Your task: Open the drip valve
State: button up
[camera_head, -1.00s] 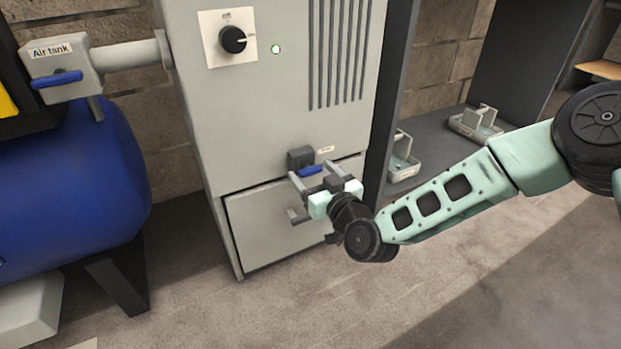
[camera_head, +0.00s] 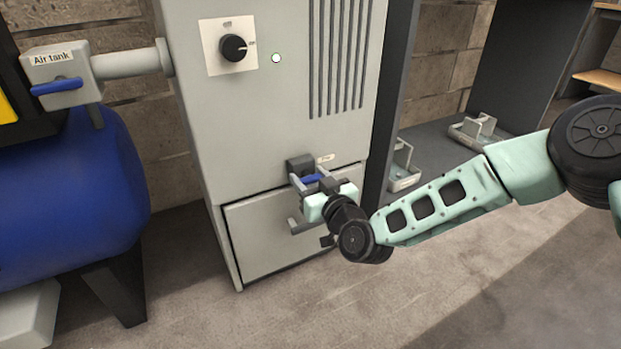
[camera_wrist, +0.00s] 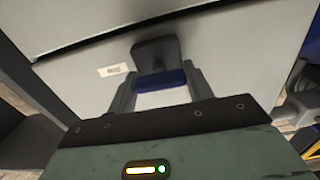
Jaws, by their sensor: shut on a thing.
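The drip valve is a dark block (camera_head: 299,164) on the lower front of the grey cabinet, with a blue lever (camera_head: 311,179) across it. A small label (camera_head: 325,158) sits to its right. My gripper (camera_head: 311,183) is at the valve, its two fingers on either side of the blue lever and shut on it. In the wrist view the dark block (camera_wrist: 155,52) and the blue lever (camera_wrist: 161,80) show, with the lever between my fingertips (camera_wrist: 161,84). The lever lies roughly crosswise between the fingers.
The grey cabinet (camera_head: 260,120) has a dial (camera_head: 233,47) and a lit indicator (camera_head: 276,58) above, and a drawer (camera_head: 262,235) with a handle below. A blue tank (camera_head: 60,190) with a blue-levered valve labelled "Air tank" (camera_head: 62,78) stands left. Grey trays (camera_head: 404,172) lie right. Floor in front is clear.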

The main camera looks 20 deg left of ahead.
jog(key=m+p, duration=0.2)
jog(key=m, duration=0.2)
jog(key=shift+d, duration=0.1)
jog(key=m+p, duration=0.1)
jog(key=m, duration=0.3)
jog(key=shift+m, duration=0.3)
jog(key=m+p, duration=0.1)
jog(key=m, duration=0.3)
jog(key=shift+w+f, duration=0.1)
jog(key=shift+f, duration=0.05)
jog(key=shift+f+m, duration=0.1)
jog(key=shift+m, duration=2.4)
jog(key=o, duration=1)
